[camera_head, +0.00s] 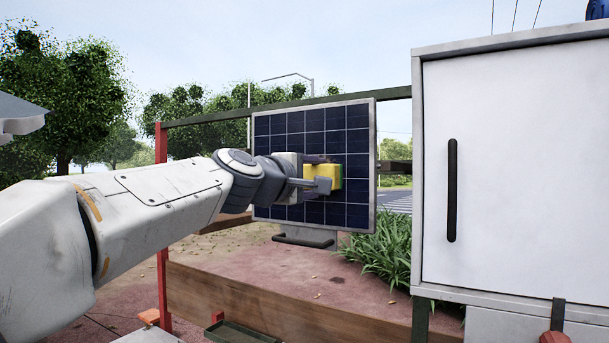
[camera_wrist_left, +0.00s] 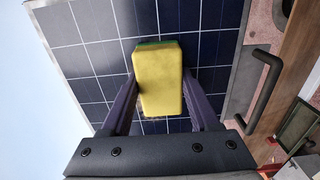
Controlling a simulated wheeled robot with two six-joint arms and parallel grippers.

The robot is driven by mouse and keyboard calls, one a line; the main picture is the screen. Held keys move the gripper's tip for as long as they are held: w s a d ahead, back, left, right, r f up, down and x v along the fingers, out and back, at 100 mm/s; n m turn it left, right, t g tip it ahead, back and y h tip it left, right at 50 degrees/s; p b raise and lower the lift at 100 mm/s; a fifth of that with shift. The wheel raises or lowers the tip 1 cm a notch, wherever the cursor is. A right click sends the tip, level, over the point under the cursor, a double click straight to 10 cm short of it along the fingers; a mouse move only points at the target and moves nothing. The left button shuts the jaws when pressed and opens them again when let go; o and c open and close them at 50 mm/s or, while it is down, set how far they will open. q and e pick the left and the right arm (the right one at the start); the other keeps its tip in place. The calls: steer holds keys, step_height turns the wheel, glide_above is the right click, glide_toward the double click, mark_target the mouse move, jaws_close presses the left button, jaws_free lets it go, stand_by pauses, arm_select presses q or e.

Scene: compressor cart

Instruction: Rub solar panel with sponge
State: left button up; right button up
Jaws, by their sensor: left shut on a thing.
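The solar panel (camera_head: 350,123) is a dark blue gridded panel with a pale frame, standing upright in the middle of the head view. It fills most of the left wrist view (camera_wrist_left: 90,60). My left gripper (camera_head: 318,182) is in front of the panel and shut on the sponge (camera_head: 327,171). The sponge is a yellow block, seen between the two fingers in the left wrist view (camera_wrist_left: 159,80), with a green layer on the side facing the panel. It is at or very close to the panel face; I cannot tell if it touches. My right gripper is not in view.
A white cabinet (camera_head: 510,150) with a black vertical handle stands close on the right. A green and red frame (camera_head: 162,240) with a wooden board (camera_head: 290,305) runs around the panel. A black handle (camera_head: 303,240) sits below the panel. Open air lies left of the panel.

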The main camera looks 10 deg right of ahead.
mark_target(334, 178)
arm_select(q)
steer(key=shift+s+d+p, duration=0.3)
steer(key=shift+s+d, duration=0.25)
steer(key=shift+d, duration=0.2)
steer(key=shift+s+d+p, duration=0.3)
steer(key=shift+s+d, duration=0.2)
steer(key=shift+d, duration=0.2)
steer(key=shift+f, duration=0.1)
